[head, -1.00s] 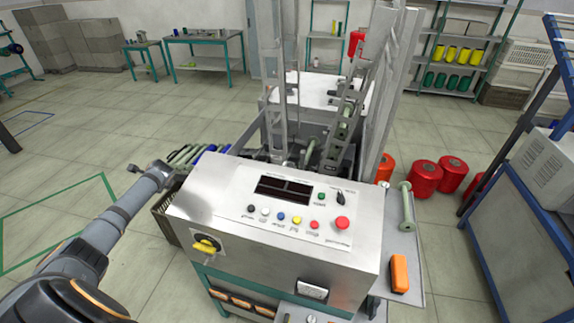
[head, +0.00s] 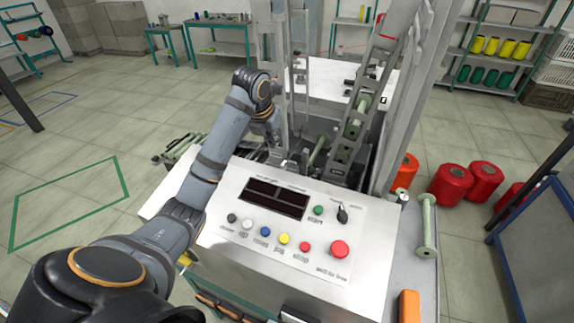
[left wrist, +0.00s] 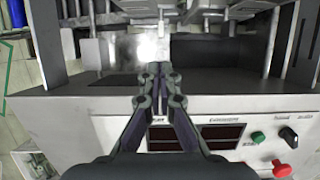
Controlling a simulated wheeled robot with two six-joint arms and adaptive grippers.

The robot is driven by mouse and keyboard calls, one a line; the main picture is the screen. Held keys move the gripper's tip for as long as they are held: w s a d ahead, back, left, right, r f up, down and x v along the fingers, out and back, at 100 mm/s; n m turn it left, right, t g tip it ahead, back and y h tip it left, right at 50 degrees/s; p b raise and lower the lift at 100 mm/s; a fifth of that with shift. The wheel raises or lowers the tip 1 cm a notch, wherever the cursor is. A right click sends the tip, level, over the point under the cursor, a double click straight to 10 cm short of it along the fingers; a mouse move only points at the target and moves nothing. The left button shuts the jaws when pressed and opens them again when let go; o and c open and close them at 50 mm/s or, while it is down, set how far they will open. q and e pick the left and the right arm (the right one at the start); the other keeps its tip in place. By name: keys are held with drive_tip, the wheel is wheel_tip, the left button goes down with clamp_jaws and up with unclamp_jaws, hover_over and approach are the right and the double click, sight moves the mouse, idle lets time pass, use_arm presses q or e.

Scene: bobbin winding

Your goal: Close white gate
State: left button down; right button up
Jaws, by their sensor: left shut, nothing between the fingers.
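The winding machine's tall pale grey upright frame (head: 297,95) stands behind the control panel (head: 300,268). I cannot tell for sure which of its light parts is the white gate. My left gripper (head: 284,158) is down at the panel's back edge, in front of the uprights, partly hidden by my own wrist. In the left wrist view its fingers (left wrist: 156,70) are together and empty, above the strip between the panel (left wrist: 85,135) and the machine's metal parts. Contact with the machine cannot be told. My right gripper is not in view.
A slanted chute (head: 362,110) holds green bobbins right of the uprights. A green bobbin (head: 427,225) stands on the side shelf near an orange object (head: 409,306). Red spools (head: 452,184) stand on the floor at right. The floor at left is clear.

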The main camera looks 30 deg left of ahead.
sight(285, 164)
use_arm(q)
drive_tip(key=s+x, duration=0.1)
drive_tip(key=x, duration=1.2)
drive_tip(key=shift+s+f+b, duration=0.35)
drive_tip(key=shift+f+b, duration=0.1)
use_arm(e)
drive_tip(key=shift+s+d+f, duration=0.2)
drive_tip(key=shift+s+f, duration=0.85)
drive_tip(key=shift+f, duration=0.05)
use_arm(q)
drive_tip(key=shift+d, duration=0.1)
